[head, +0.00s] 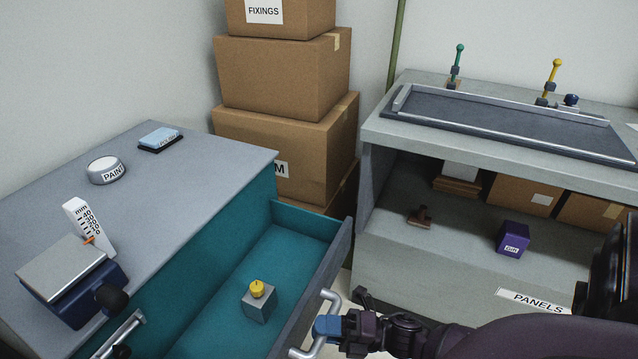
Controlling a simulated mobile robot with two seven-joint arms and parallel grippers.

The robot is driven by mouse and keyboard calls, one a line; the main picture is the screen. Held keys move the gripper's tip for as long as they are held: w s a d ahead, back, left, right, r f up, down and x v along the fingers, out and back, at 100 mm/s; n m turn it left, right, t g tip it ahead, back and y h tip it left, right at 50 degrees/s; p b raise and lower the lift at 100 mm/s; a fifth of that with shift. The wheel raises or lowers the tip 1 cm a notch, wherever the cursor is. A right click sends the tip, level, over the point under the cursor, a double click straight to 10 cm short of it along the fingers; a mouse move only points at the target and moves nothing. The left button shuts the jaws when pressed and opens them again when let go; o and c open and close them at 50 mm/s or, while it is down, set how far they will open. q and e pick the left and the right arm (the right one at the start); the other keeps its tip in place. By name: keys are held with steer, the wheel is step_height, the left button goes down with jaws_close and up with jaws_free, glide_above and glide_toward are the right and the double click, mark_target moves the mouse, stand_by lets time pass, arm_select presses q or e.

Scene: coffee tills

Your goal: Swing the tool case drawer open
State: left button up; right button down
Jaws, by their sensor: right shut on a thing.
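The tool case (215,165) is a teal cabinet with a grey top on the left. Its drawer (285,240), teal inside with a grey front, stands pulled out and open toward the right. A small grey block with a yellow knob (258,300) sits inside the drawer. My right gripper (326,328) comes in from the right and is shut on the silver drawer handle (331,297) on the drawer's outer face. The handle is partly hidden by the gripper. My left gripper is not in view.
Stacked cardboard boxes (285,125) rise behind the drawer. A grey bench (410,120) with a lower shelf stands right; a narrow floor gap separates it from the drawer.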

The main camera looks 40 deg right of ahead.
steer(key=c, duration=1)
jaws_free()
steer(key=shift+o, duration=0.2)
steer(key=shift+d, duration=0.1)
steer(key=v, duration=1)
steer(key=shift+s+d, duration=0.2)
steer(key=shift+s, duration=0.1)
steer(key=shift+f, duration=0.1)
